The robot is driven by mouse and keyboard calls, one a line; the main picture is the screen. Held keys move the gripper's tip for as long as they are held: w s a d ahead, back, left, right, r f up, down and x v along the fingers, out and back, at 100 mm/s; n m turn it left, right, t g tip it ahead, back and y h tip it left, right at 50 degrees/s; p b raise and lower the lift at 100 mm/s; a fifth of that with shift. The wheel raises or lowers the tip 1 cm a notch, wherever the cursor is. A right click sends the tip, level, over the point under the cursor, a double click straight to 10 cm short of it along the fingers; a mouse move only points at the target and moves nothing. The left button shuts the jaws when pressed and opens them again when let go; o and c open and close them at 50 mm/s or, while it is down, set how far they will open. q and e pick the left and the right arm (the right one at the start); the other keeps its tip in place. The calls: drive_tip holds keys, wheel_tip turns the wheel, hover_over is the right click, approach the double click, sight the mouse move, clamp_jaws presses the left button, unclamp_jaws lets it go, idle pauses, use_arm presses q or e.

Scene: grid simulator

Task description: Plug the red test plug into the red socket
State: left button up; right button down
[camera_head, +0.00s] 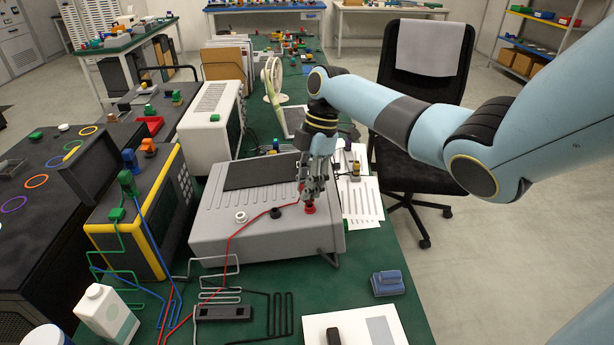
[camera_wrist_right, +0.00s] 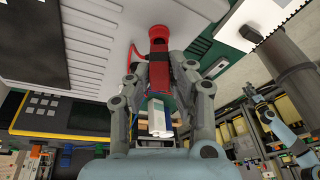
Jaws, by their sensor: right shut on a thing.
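My right gripper (camera_head: 310,195) is over the right end of the grey box's top, pointing down. It is shut on the red test plug, whose red body (camera_wrist_right: 158,70) shows between the fingers in the wrist view. A red lead runs from the plug across the box. A wider red ring (camera_wrist_right: 157,34), which looks like the red socket, lies right at the plug's far end; red also shows below the fingertips in the head view (camera_head: 309,208). I cannot tell how deep the plug sits. My left gripper is not in view.
The grey box (camera_head: 215,208) stands on a green bench, with a black socket (camera_head: 276,213) and a white socket (camera_head: 240,216) left of the gripper. A yellow-edged instrument (camera_head: 140,215) stands left. A blue block (camera_head: 387,283) and a carton (camera_head: 107,312) are in front.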

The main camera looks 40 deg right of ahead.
drive_tip(key=shift+f+b, duration=0.3)
drive_tip(key=shift+f, duration=0.3)
drive_tip(key=c, duration=1.1)
unclamp_jaws()
drive_tip(key=v, duration=1.2)
drive_tip(key=shift+s+d, duration=0.1)
